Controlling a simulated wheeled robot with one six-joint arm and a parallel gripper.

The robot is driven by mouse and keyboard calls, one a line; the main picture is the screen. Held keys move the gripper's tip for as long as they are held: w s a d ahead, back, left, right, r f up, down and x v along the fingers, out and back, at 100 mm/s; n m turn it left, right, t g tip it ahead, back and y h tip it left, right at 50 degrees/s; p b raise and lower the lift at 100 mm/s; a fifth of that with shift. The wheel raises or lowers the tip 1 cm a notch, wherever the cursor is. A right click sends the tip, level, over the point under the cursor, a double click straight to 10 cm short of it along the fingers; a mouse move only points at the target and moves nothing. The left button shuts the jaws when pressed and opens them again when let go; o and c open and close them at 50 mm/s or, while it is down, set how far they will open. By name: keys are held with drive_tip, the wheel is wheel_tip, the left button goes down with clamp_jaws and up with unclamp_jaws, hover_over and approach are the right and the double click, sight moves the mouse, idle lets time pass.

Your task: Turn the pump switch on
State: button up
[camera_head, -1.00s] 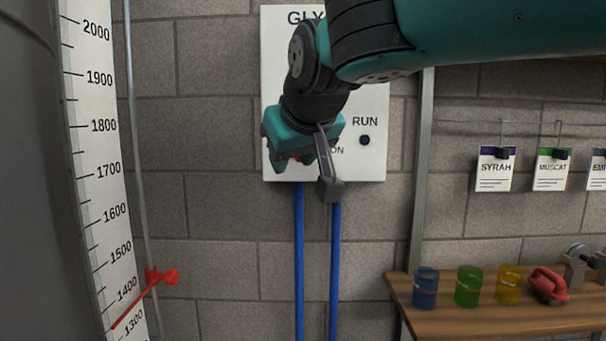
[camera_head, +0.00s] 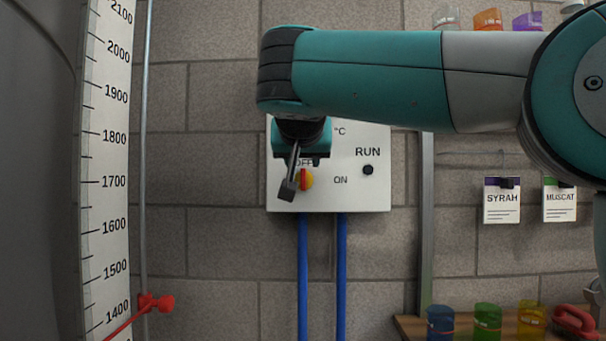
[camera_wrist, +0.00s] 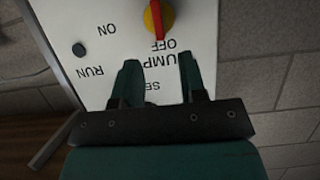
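The pump switch (camera_head: 306,180) is a red handle on a yellow disc, low on the white panel (camera_head: 375,190). Its handle stands upright, in line with the OFF label above it; ON is printed to its right. It also shows at the top of the wrist view (camera_wrist: 157,20). My gripper (camera_wrist: 160,61) is open and empty, its two fingers spread over the lettering beside OFF, apart from the handle.
A dark, round RUN lamp (camera_head: 368,170) sits right of the switch. Two blue pipes (camera_head: 303,250) run down below the panel. A tank with a scale (camera_head: 110,180) stands at left. A shelf (camera_head: 408,326) with coloured cups is at lower right.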

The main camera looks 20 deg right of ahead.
sight(303, 172)
drive_tip(key=x, duration=0.7)
clamp_jaws()
